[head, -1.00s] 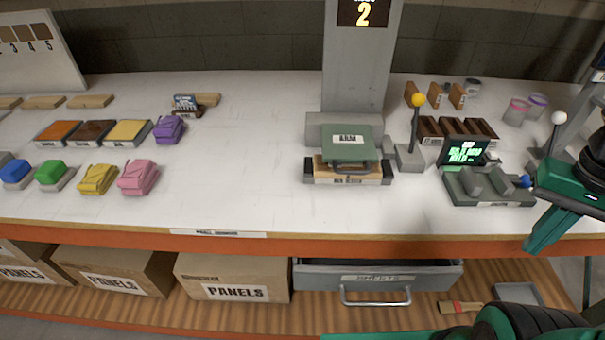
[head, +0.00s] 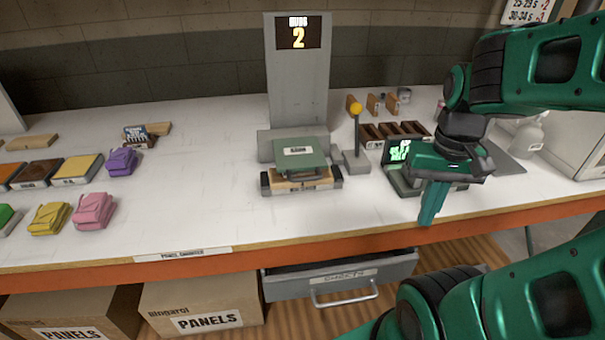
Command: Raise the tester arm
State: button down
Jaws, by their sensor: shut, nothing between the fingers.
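The tester arm is a green block (head: 300,153) with a white label, which read "ARM" in the earlier view. It lies lowered over a wooden panel (head: 290,186) in the grey tester base (head: 265,182), and a dark handle (head: 302,173) shows at its front. A grey column with a display reading "2" (head: 299,34) rises behind it. My green gripper (head: 428,218) is shut and empty, pointing down at the bench's front edge, to the right of the tester and apart from it. It partly hides a small device with a green-text screen (head: 397,150).
A yellow-knobbed lever (head: 355,120) stands just right of the tester. Below are an open drawer (head: 340,278) and boxes marked "PANELS" (head: 205,308). The bench between blocks and tester is clear.

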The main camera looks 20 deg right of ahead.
aim_at(301, 153)
jog(key=k, duration=1)
jog(key=z, duration=0.9)
jog(key=i, duration=0.3)
